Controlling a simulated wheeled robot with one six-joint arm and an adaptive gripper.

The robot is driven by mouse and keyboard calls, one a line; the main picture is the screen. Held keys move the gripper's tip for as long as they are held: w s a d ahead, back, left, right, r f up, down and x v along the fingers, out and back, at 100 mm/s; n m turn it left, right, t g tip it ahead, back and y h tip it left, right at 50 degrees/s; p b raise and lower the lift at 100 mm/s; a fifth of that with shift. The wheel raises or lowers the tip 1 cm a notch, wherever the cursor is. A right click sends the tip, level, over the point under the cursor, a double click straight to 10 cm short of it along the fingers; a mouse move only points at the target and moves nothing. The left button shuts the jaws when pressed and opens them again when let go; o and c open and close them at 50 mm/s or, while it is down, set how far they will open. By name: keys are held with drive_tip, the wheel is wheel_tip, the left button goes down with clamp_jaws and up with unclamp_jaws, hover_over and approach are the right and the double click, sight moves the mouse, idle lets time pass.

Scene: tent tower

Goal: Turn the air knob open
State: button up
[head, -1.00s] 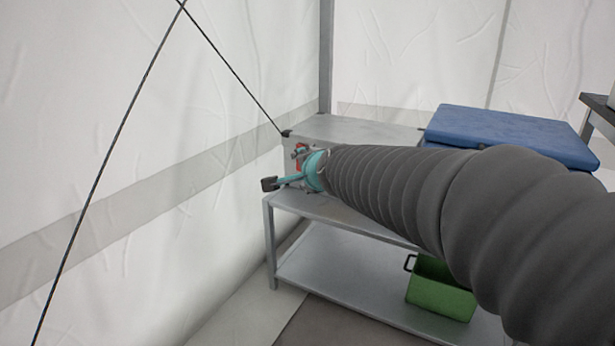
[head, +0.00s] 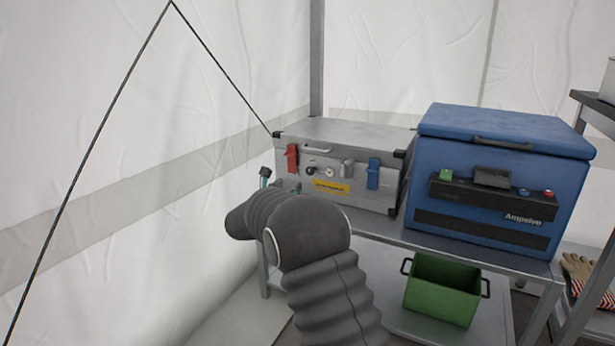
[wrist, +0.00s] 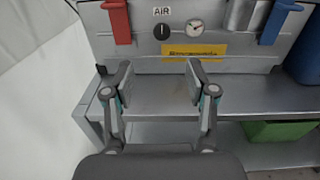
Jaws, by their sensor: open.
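The air knob (wrist: 162,31) is a small black disc with a pale, roughly upright line, under a white AIR label (wrist: 161,11). It is on the front of the grey metal case (wrist: 120,59), left of a round dial (wrist: 194,29). In the head view the case (head: 365,133) stands on the shelf's left end, and the dark knob (head: 311,170) is small. My gripper (wrist: 159,82) is open and empty, apart from the case, its fingers below the knob and to either side of it in the wrist view. The head view hides most of it behind my arm.
Red (head: 292,157) and blue (head: 373,174) latches flank the case's front. A blue cooler (head: 500,190) stands right of it. A green bin (head: 440,290) sits on the lower shelf. The tent wall (head: 120,180) is close on the left.

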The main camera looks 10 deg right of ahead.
sight(309, 171)
drive_tip(key=x, duration=0.9)
drive_tip(key=p+x, duration=0.1)
drive_tip(key=x, duration=0.4)
drive_tip(key=shift+s+d+f, duration=0.15)
drive_tip(key=shift+f, duration=0.1)
clamp_jaws()
